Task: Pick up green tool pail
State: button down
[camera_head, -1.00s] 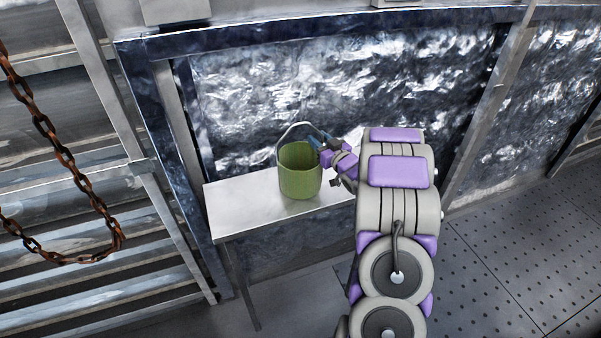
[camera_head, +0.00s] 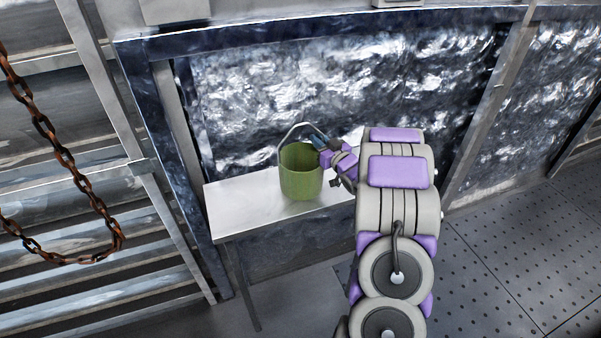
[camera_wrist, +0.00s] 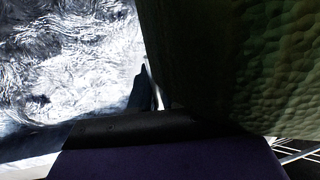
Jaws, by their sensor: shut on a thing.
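The green tool pail (camera_head: 300,180) stands upright on the light metal table (camera_head: 238,205), with its thin grey handle raised in an arc above the rim. My gripper (camera_head: 321,143) reaches in from the right and is shut at the pail's upper right side, where the handle meets the rim. The exact grip point is small and partly hidden by the purple wrist. In the wrist view the pail's dark green dimpled wall (camera_wrist: 240,60) fills the right side, close to my gripper (camera_wrist: 148,95), with a thin pale strip at the fingers.
A rusty chain (camera_head: 62,155) hangs at the left before slatted metal shelving. A crinkled foil-like wall panel (camera_head: 340,85) stands behind the table. Perforated dark floor (camera_head: 510,260) lies open at the right. The tabletop left of the pail is bare.

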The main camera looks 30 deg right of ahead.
jog(key=shift+r, duration=0.15)
dwell(0.7)
jog(key=s+a+r, duration=0.1)
jog(key=s+r, duration=0.1)
jog(key=s, duration=0.6)
jog(key=s+a+r+p, duration=0.1)
jog(key=s+r, duration=0.2)
jog(key=s, duration=0.4)
jog(key=shift+s+a, duration=0.15)
jog(key=shift+s, duration=0.25)
jog(key=shift+p, duration=0.3)
dwell(0.6)
